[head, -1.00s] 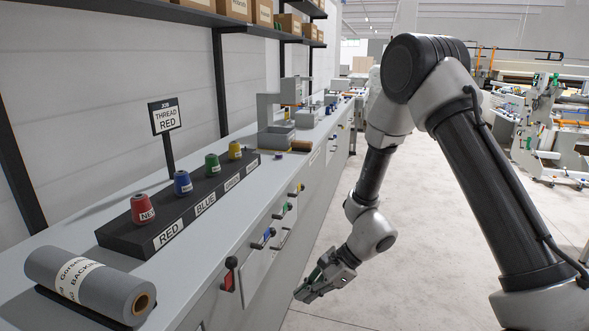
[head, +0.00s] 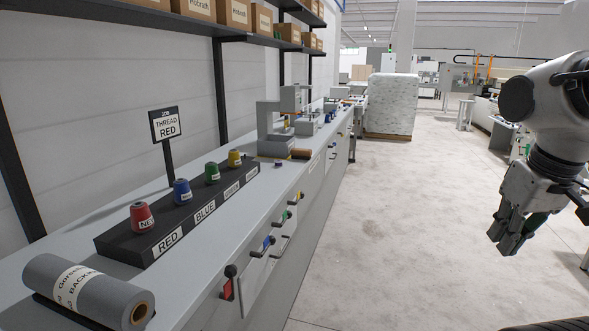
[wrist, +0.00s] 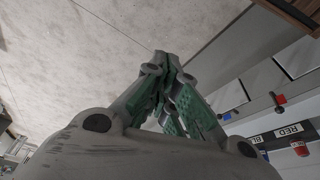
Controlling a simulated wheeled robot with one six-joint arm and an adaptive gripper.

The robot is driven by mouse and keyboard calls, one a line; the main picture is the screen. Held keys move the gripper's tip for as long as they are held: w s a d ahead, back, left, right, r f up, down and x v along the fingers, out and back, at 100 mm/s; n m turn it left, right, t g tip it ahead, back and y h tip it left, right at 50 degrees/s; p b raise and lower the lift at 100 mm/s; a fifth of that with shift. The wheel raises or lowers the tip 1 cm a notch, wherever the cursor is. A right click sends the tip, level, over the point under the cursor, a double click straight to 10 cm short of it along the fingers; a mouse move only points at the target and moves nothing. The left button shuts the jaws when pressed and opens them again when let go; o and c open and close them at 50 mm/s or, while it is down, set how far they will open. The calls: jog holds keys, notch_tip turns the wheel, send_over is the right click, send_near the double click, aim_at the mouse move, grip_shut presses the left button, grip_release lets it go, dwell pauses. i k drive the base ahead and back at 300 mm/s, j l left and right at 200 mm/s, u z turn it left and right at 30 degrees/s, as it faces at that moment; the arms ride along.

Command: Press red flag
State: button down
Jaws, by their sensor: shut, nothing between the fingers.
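The red flag (head: 227,290) is on the grey cabinet front at the lower middle of the head view, below a black-knobbed lever (head: 230,271). The red flag also shows at the right of the wrist view (wrist: 281,99). My gripper (head: 507,246) is at the far right of the head view, over open floor and well apart from the flag. Its fingers are together and empty. In the wrist view the closed fingertips (wrist: 163,60) point toward the floor, with the cabinet off to the right.
Blue (head: 268,244), green (head: 286,215) and yellow (head: 300,196) flags line the cabinet front beyond the red one. Thread cones stand on a black rack (head: 130,245) by a "THREAD RED" sign (head: 167,124). A grey roll (head: 85,285) lies nearer. The aisle floor is clear.

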aim_at(227, 294)
jog(key=i+l+u, duration=0.1)
jog(key=u, duration=0.6)
